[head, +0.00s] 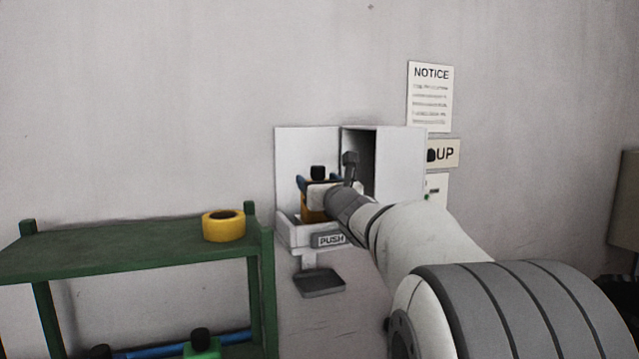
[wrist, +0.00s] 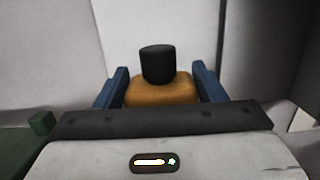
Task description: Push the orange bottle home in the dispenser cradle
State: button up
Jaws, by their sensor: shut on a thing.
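The orange bottle (wrist: 160,91) has a black cap and stands upright between the two blue fingers of my gripper (wrist: 160,86) in the wrist view. My gripper is shut on it. In the head view the orange bottle (head: 313,212) is at the white dispenser (head: 293,150) on the wall, above the PUSH bar (head: 330,240). My gripper (head: 318,184) hides part of the bottle there. The bottle's base and the cradle floor are hidden, so I cannot tell how deep it sits. The dispenser's cover stands open to the right.
A green shelf (head: 130,245) stands at the left with a yellow tape roll (head: 223,226) on top and a green bottle (head: 202,346) below. A grey drip tray (head: 319,284) juts out below the dispenser. Notices (head: 430,97) hang on the wall at the right.

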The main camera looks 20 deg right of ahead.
aim_at(320, 167)
jog(key=shift+f+b, duration=0.55)
dwell(0.5)
jog(key=o, duration=1.4)
jog(key=shift+r, duration=0.1)
jog(key=shift+r+p, duration=2.35)
jog(key=shift+r, duration=1.15)
